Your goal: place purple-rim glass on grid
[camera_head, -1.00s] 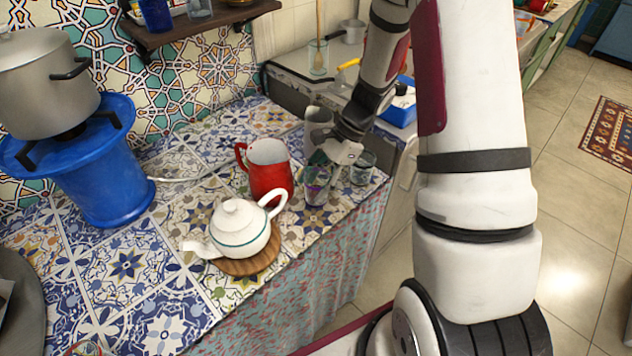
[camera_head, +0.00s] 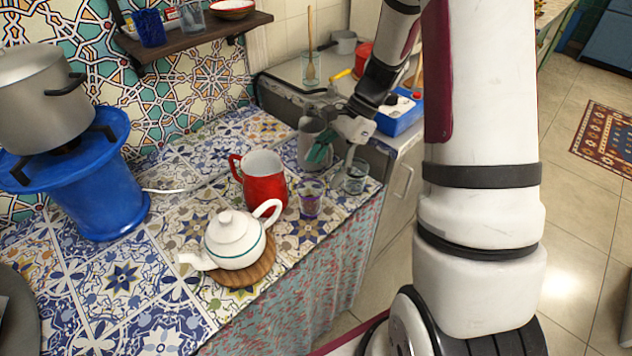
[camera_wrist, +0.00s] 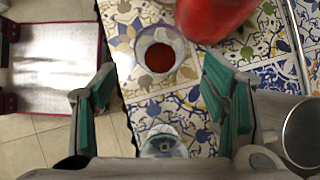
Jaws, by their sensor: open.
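The purple-rim glass (camera_head: 310,199) stands upright on the tiled counter, right of the red jug (camera_head: 264,181). In the wrist view, the glass (camera_wrist: 160,48) with a reddish-brown base or contents lies just beyond the fingertips, beside the jug (camera_wrist: 212,14). My gripper (camera_head: 335,156) is open and empty, up and right of the glass. Its teal finger pads show apart in the wrist view (camera_wrist: 158,82). A clear glass (camera_head: 355,177) stands below and right of it and appears low between the fingers (camera_wrist: 162,140). I cannot clearly make out the grid.
A white teapot (camera_head: 236,241) sits on a round wooden board (camera_head: 240,274) left of the glass. A grey metal mug (camera_head: 311,136) stands close behind my gripper. A pot (camera_head: 40,100) rests on a blue stand (camera_head: 95,185) at left. The counter's front edge is close by.

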